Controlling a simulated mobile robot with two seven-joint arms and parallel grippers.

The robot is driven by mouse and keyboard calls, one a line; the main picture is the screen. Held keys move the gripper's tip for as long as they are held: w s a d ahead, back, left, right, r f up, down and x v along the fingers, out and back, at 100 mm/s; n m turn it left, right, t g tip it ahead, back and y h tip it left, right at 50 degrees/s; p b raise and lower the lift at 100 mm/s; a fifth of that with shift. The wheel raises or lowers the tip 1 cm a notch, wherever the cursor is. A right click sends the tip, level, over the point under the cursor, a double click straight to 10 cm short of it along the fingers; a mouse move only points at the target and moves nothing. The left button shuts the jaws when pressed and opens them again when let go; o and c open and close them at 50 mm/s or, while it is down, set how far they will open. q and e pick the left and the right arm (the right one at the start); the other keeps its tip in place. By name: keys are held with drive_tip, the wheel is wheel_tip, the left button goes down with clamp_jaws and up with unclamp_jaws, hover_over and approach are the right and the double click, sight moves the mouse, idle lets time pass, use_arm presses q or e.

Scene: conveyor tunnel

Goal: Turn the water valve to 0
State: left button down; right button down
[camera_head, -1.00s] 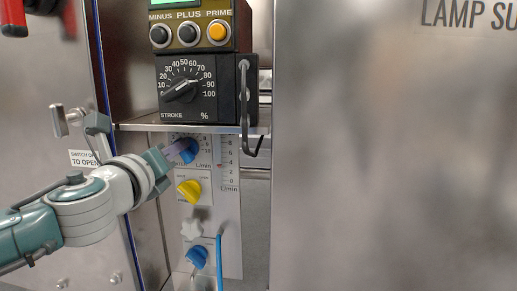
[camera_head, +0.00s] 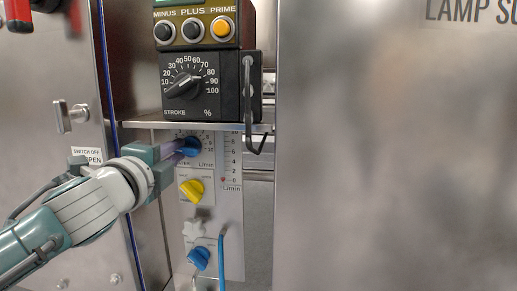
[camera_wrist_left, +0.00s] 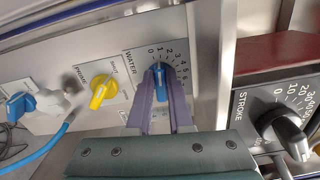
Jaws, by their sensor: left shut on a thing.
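The water valve is a blue knob (camera_head: 190,147) at the top of the white panel under the shelf. In the left wrist view the blue knob (camera_wrist_left: 161,84) sits below the word WATER and a number scale starting at 0. Its tip points near the low end of the scale, about 1, but the fingers make the exact reading uncertain. My left gripper (camera_head: 181,149) comes in from the left, and its purple fingers are shut on the knob, one on each side. My right gripper is not in view.
A yellow knob (camera_head: 192,190) and a lower blue knob (camera_head: 198,258) with a blue hose (camera_head: 221,262) lie below. A black stroke dial (camera_head: 187,86) stands on the metal shelf (camera_head: 160,125) above. A door handle (camera_head: 70,116) juts out at left.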

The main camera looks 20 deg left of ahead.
use_arm(q)
drive_tip(key=shift+f+n, duration=0.15)
drive_tip(key=shift+n, duration=1.45)
drive_tip(key=c, duration=0.8)
unclamp_jaws()
drive_tip(key=p+v, duration=0.3)
drive_tip(key=v, duration=0.7)
drive_tip(key=shift+a, duration=0.1)
